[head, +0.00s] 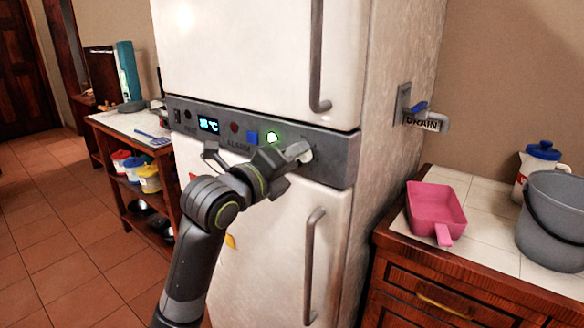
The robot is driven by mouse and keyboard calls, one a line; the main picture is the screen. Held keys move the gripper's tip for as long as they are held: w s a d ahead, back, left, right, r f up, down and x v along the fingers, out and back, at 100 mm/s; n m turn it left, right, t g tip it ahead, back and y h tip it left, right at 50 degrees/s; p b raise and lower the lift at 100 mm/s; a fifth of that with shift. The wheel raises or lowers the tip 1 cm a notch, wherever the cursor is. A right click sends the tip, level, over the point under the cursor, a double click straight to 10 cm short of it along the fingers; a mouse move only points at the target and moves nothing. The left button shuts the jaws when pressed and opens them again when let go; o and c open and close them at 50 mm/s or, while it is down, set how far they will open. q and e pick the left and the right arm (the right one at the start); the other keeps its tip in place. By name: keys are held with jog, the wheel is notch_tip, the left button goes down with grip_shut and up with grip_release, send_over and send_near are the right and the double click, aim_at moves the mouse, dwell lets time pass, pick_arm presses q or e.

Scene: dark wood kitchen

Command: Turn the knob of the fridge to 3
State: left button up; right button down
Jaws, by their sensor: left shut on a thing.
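The white fridge (265,50) stands in the middle of the head view, with a grey control panel (338,146) between its upper and lower doors. My left gripper (300,154) is at the right part of this panel, shut on the knob (306,155). The knob is a small pale piece, mostly covered by the fingers. Its pointer and any numbers around it cannot be read. The panel also has a lit display (208,125), a red button (234,127), a blue button (252,137) and a glowing green light (272,137). My right gripper is not in view.
Vertical handles stick out on the upper door (316,55) and lower door (313,265), close to my left arm. A drain valve (420,115) is on the fridge's right side. A counter with a pink scoop (436,207) and grey bucket (555,218) stands right. A shelf (125,124) stands left.

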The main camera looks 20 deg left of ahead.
pick_arm(q)
jog(key=m+b, duration=0.2)
jog(key=m, duration=0.3)
jog(key=shift+f+b, duration=0.1)
jog(key=shift+b, duration=0.2)
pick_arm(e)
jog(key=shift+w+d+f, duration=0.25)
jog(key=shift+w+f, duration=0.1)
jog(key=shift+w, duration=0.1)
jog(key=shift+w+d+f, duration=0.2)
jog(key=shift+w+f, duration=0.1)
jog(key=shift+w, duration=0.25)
pick_arm(q)
jog(key=o, duration=0.9)
jog(key=shift+o, duration=0.4)
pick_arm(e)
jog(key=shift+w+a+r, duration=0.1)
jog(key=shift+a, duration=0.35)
